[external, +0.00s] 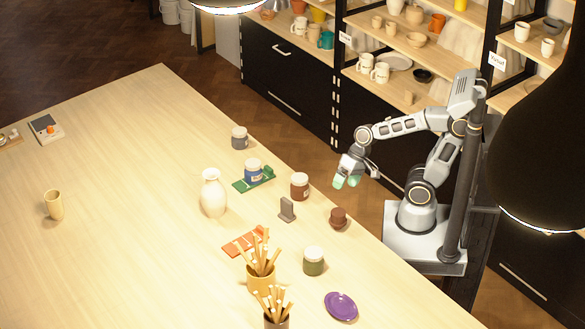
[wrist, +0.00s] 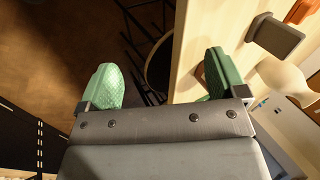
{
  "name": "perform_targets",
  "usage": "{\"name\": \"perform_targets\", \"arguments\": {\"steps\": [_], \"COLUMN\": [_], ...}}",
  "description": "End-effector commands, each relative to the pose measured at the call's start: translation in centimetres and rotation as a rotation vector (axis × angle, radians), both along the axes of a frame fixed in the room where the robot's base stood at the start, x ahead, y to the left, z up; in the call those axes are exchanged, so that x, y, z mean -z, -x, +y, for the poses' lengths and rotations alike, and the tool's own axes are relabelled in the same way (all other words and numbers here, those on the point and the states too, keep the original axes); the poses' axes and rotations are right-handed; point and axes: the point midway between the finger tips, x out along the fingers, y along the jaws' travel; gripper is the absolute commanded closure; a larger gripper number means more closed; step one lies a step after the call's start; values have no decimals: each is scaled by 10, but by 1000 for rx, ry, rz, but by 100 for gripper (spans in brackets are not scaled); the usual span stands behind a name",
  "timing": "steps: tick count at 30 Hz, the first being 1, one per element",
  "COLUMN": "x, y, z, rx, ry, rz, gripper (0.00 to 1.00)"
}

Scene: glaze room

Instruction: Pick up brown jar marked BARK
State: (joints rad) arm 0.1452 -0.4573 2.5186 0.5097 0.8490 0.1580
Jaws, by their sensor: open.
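A brown jar with a pale lid (external: 299,187) stands upright near the table's right edge in the external view. Its label is too small to read. My gripper (external: 346,182) is open and empty, to the right of this jar and apart from it, near the table edge. In the wrist view the two green fingers (wrist: 162,65) are spread wide with nothing between them. A sliver of something brown (wrist: 200,74) shows beside the right finger, mostly hidden; I cannot tell which object it is.
A small dark brown pot (external: 338,219), a grey stand (external: 287,209) and a green jar (external: 313,262) stand nearby. The table's left part is mostly clear.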

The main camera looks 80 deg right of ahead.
Motion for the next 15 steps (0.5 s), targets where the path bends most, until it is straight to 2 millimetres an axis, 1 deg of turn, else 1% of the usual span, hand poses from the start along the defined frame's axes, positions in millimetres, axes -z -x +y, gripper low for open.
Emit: {"name": "perform_targets", "arguments": {"steps": [1,2,3,6,9,12,15], "x": [6,6,3,-5,-16,-28,-39], "y": [-9,-16,-24,-46,-65,-79,-89], "z": [6,10,13,17,14,10,5], "rx": [151,245,369,664,923,1128,1281], "ry": [-131,-215,-325,-594,-844,-1060,-1237], "rz": [16,27,42,91,151,217,280], "gripper": [10,10,10,10,10,10,10]}}
